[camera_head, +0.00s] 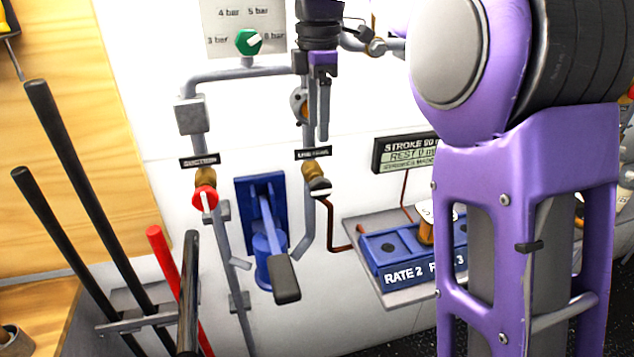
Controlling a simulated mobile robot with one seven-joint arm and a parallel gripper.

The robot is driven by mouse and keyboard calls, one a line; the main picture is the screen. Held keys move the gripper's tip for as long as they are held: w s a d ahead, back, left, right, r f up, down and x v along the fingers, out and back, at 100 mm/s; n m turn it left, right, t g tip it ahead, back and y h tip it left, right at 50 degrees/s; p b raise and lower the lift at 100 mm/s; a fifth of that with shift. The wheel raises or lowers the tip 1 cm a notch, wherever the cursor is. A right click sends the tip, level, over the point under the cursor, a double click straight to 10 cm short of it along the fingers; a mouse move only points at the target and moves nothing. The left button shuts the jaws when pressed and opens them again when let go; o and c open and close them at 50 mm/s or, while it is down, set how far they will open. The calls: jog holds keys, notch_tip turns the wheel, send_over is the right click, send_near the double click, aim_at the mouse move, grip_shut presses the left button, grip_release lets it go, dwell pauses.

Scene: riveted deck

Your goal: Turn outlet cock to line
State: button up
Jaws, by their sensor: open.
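A cock with a brass body and a black knob with a white bar (320,186) sits low on the white wall, under a small black label (313,153) whose lettering is too small to read surely. It appears to be the outlet cock. The white bar lies roughly level. My gripper (322,132) hangs fingers down above the label and the cock, in front of a grey pipe. It is open and empty, with its grey fingers seen nearly edge-on. The fingertips are apart from the cock. A red knob (205,199) is on another cock at left, under a label reading SUCTION (200,161).
A green dial (249,42) with bar marks is above. A blue pump with a black-ended lever (284,277) stands between the cocks. A blue rate block (398,255) and a STROKE display (409,152) are right. Black and red bars (158,240) stand at left. My purple arm hides the right.

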aim_at(318, 180)
notch_tip(318, 180, down, 13)
jog(key=shift+f+b, duration=0.1)
jog(key=shift+b, duration=0.95)
grip_shut()
